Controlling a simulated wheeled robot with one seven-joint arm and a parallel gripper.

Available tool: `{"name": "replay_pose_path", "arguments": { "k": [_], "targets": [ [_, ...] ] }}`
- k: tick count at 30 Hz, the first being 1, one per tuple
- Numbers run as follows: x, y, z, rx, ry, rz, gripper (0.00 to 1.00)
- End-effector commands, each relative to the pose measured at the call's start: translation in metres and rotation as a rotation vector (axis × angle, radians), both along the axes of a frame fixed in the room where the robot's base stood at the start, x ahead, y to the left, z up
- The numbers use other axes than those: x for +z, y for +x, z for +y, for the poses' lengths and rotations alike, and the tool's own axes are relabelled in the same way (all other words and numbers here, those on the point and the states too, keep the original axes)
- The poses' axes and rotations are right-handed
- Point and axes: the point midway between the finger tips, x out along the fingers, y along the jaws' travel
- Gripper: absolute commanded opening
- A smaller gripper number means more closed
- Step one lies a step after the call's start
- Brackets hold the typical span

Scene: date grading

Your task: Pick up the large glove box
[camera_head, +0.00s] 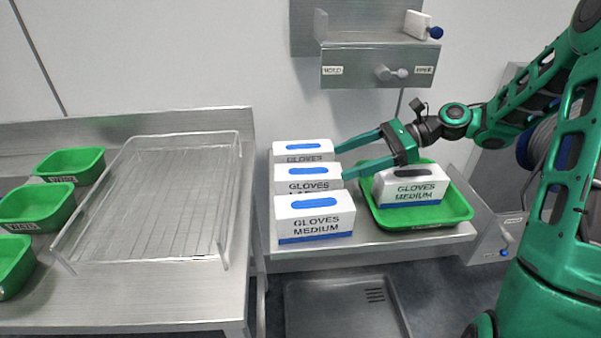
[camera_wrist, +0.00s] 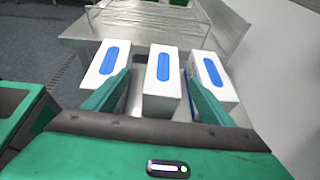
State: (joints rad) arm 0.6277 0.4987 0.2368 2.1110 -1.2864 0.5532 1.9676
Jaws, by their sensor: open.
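Three white glove boxes with blue slots stand in a row on the steel table. The middle box (camera_head: 307,179) reads GLOVES; its second line is mostly covered by the front box but looks like LARGE. The front box (camera_head: 315,219) reads GLOVES MEDIUM. The back box (camera_head: 303,151) has its size line hidden. My gripper (camera_head: 338,163) is open, its fingertips by the right end of the middle box. In the wrist view my gripper (camera_wrist: 157,75) has its fingers on either side of the middle box (camera_wrist: 163,97), with gaps showing and nothing gripped.
A green tray (camera_head: 464,211) at right holds another GLOVES MEDIUM box (camera_head: 411,187), beneath my arm. A wire rack (camera_head: 150,200) and several green bins (camera_head: 38,207) stand on the left bench. A steel wall shelf (camera_head: 370,69) hangs behind. The neighbouring boxes leave narrow gaps for the fingers.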

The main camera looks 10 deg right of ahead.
Motion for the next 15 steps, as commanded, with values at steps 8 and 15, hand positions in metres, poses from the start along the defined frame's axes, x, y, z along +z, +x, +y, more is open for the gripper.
{"name": "replay_pose_path", "arguments": {
  "k": [8, 15],
  "targets": [
    [-0.011, 0.0, 0.034, 0.015, 0.0, 0.003, 0.77],
    [-0.021, 0.0, 0.063, 0.02, 0.0, 0.001, 0.77]
  ]
}}
